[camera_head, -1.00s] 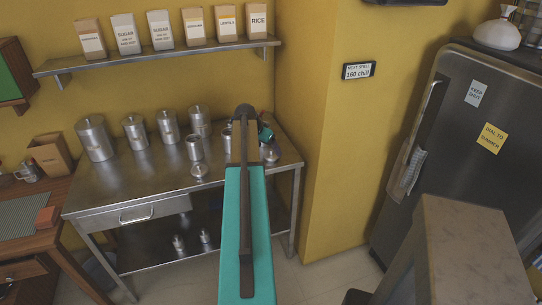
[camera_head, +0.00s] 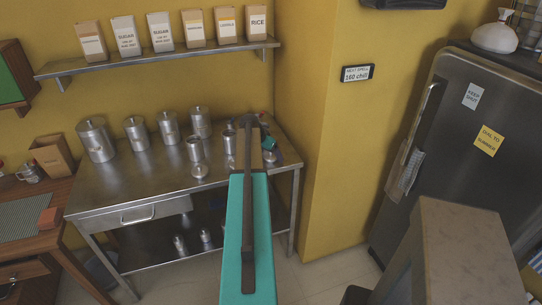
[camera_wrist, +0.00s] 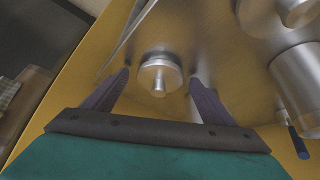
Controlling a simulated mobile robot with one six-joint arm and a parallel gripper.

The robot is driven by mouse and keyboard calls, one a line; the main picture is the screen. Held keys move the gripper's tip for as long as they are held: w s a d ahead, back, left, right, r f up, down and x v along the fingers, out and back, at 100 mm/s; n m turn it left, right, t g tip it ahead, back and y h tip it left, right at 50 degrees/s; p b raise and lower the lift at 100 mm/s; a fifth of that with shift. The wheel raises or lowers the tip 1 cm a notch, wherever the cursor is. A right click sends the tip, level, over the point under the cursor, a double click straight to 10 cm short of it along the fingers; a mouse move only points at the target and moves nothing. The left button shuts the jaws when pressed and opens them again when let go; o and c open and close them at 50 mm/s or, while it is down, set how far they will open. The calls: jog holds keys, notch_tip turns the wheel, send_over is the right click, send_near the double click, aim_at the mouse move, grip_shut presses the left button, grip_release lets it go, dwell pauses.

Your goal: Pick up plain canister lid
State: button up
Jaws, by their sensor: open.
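A round steel lid with a knob on top (camera_wrist: 160,76) lies on the steel table in the wrist view. My gripper (camera_wrist: 159,79) is open, with one dark finger on each side of the lid and visible gaps between. The fingers do not touch it. In the head view a lid (camera_head: 270,157) shows near the table's right end, just below my gripper's teal body, partly hidden by my arm. The fingertips are hidden there. Another knobbed lid (camera_head: 200,171) lies farther left on the table. I cannot tell any lid's markings.
Several lidded canisters stand along the back of the steel table (camera_head: 120,188). A canister (camera_head: 195,149) without a lid stands near the middle. In the wrist view a canister (camera_wrist: 300,80) stands right of my gripper, and a blue-handled object (camera_wrist: 298,143) lies below it. A yellow wall borders the table's right end.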

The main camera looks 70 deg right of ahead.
dwell(0.6)
jog(key=c, duration=1.1)
jog(key=shift+r+b, duration=0.8)
jog(key=shift+r, duration=0.6)
jog(key=w+a+b, duration=0.1)
jog(key=w+a, duration=0.1)
jog(key=a, duration=0.2)
jog(key=w+a+r+b, duration=0.1)
jog(key=w+a, duration=0.1)
jog(key=a, duration=0.3)
jog(key=w+a+r+b, duration=0.1)
jog(key=w+a+b, duration=0.1)
jog(key=a, duration=0.3)
jog(key=shift+w+a, duration=0.2)
jog(key=shift+w, duration=0.3)
